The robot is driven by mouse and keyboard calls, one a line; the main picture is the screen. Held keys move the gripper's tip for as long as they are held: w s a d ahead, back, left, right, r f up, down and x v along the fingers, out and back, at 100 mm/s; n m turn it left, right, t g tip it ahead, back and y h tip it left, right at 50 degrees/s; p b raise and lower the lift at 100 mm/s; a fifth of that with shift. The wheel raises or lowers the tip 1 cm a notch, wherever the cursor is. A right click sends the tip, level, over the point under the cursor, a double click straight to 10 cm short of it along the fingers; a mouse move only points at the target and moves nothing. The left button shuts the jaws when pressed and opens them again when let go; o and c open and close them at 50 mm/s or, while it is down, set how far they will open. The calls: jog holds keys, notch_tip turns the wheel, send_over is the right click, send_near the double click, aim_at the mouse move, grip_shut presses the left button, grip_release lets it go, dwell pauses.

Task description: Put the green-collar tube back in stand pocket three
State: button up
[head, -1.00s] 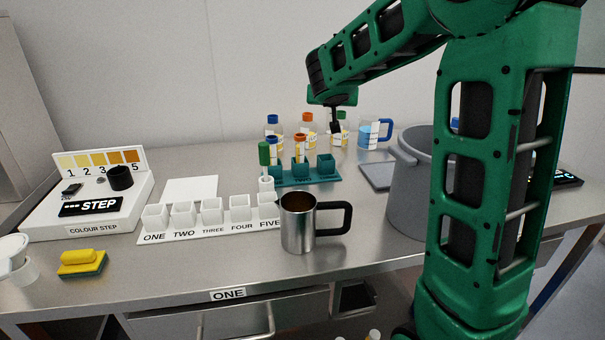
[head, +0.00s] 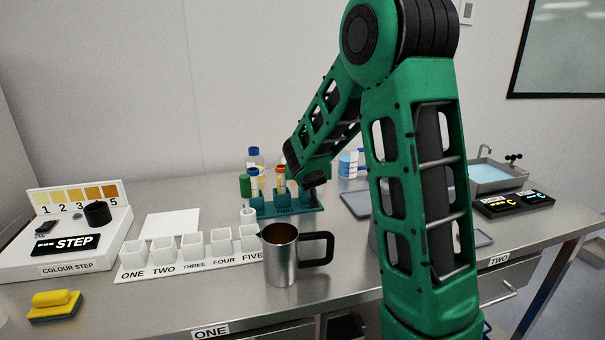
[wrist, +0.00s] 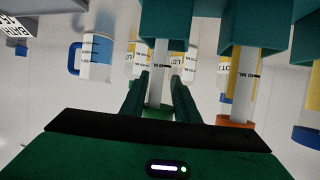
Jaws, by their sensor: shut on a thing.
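My gripper (wrist: 160,92) is shut on the green-collar tube (wrist: 159,72), just by its green collar, in the wrist view. The tube's far end runs to a teal pocket of rack two (wrist: 165,22); how deep it sits is unclear. An orange-collar tube (wrist: 243,88) stands in the pocket beside it. In the head view my gripper (head: 314,180) is over the right end of the teal rack (head: 270,211), and the held tube is hidden. The white stand (head: 190,266), with pockets marked ONE to FIVE, is nearer and to the left. Pocket three (head: 193,245) shows no tube.
A steel mug (head: 281,258) stands right of pocket five. A blue-collar tube (head: 254,183) is in the rack, with bottles behind. The colour-step box (head: 70,250) and sponge (head: 53,305) are left.

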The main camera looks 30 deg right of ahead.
jog(key=o, duration=1)
jog(key=shift+f, duration=0.1)
jog(key=shift+o, duration=0.2)
jog(key=v, duration=1.2)
